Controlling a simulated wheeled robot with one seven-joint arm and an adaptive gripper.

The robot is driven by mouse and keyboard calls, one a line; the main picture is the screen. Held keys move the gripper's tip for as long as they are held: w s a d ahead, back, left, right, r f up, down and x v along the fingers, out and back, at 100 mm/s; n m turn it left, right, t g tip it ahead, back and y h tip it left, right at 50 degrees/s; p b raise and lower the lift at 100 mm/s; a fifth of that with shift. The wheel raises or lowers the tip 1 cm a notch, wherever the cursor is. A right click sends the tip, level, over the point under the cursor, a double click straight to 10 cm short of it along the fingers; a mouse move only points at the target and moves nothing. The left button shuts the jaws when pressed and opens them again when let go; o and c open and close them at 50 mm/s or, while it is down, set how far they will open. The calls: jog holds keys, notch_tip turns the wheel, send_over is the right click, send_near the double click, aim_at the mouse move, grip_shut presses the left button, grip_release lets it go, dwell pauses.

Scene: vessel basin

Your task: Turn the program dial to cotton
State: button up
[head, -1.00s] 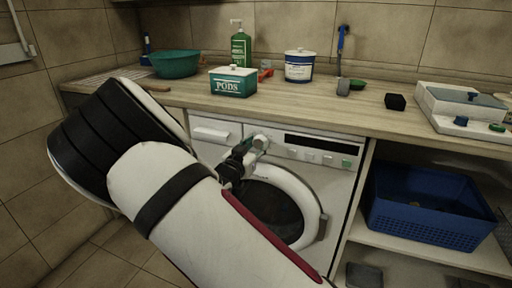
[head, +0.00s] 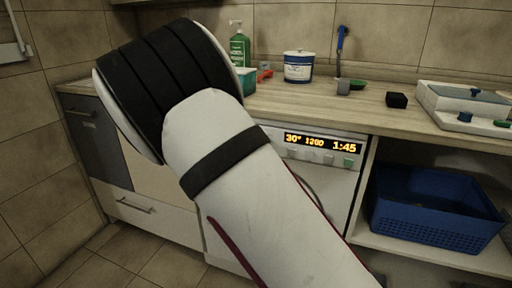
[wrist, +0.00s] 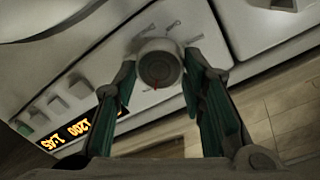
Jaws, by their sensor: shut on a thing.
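The washing machine (head: 352,172) stands under the counter, largely hidden by my arm in the head view. Its display (head: 320,143) is lit and reads 30°, 1200 and 1:45; it also shows in the wrist view (wrist: 82,130). The round grey program dial (wrist: 160,62) shows in the wrist view, with a red mark at its lower edge. Small labels around it are too blurred to read. My gripper (wrist: 158,72) is shut on the dial, one dark green finger on either side. The dial and gripper are hidden behind my arm in the head view.
Several push buttons (wrist: 58,107) lie beside the display. A drawer recess (wrist: 275,5) is on the dial's other side. On the counter (head: 290,98) are a green bottle (head: 240,48), a white-blue tub (head: 298,67) and a black block (head: 397,100). A blue basket (head: 435,208) sits on the right shelf.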

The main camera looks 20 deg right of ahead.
dwell(0.3)
jog(key=o, duration=1.2)
jog(key=shift+c, duration=0.2)
jog(key=v, duration=1.2)
